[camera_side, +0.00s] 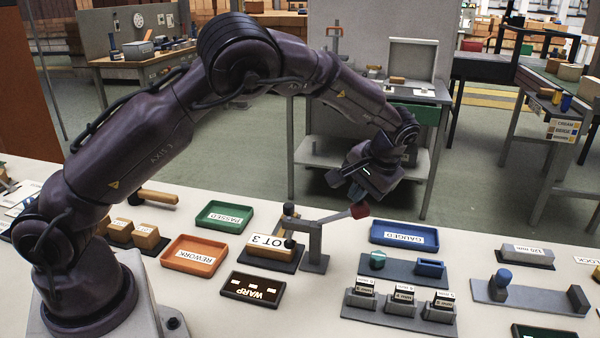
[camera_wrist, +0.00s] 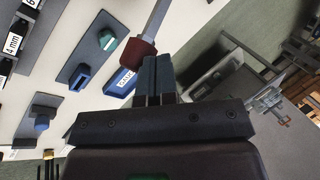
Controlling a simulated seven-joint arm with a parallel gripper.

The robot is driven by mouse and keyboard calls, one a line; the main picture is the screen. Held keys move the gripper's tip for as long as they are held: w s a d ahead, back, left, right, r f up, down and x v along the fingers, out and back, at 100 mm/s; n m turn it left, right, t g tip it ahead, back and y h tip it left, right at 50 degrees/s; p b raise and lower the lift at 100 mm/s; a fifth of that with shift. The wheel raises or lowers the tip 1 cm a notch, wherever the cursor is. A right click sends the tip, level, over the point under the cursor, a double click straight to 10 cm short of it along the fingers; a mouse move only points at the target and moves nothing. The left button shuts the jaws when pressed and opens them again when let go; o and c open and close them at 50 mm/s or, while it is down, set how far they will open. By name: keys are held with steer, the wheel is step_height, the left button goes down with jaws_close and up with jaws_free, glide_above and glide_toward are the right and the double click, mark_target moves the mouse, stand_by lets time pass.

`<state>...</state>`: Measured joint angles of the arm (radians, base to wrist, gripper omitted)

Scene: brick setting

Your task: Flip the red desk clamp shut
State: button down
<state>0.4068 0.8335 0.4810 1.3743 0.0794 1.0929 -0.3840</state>
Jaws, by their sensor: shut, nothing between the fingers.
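The desk clamp (camera_side: 315,245) is a grey post on a small foot. Its grey lever runs out to the right, nearly level, and ends in a red grip (camera_side: 359,210). A dark-tipped pressing arm stands at its left, by the block marked "OT 3" (camera_side: 262,243); I cannot tell whether it touches the block. My gripper (camera_side: 355,194) is shut and empty, its fingertips just above the red grip. In the wrist view the closed fingers (camera_wrist: 154,62) are right beside the red grip (camera_wrist: 132,54); I cannot tell whether they touch.
A blue tray (camera_side: 404,236) lies right of the clamp. Green (camera_side: 224,216) and orange (camera_side: 194,256) trays lie left, with a dark "WARP" plate (camera_side: 253,288) in front. Grey holders with labelled blocks (camera_side: 400,303) stand front right. The space above the bench is mostly free.

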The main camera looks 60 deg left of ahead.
steer(key=shift+w+d+f, duration=0.15)
steer(key=shift+w+f, duration=0.05)
steer(key=shift+f, duration=0.1)
stand_by(0.4)
steer(key=shift+r, duration=0.15)
steer(key=shift+a+r, duration=0.25)
steer(key=shift+r, duration=0.05)
steer(key=a+r+v, duration=0.1)
steer(key=a+v, duration=0.1)
steer(key=v, duration=0.9)
steer(key=shift+r, duration=0.35)
steer(key=shift+s+d, duration=0.1)
steer(key=shift+d, duration=0.05)
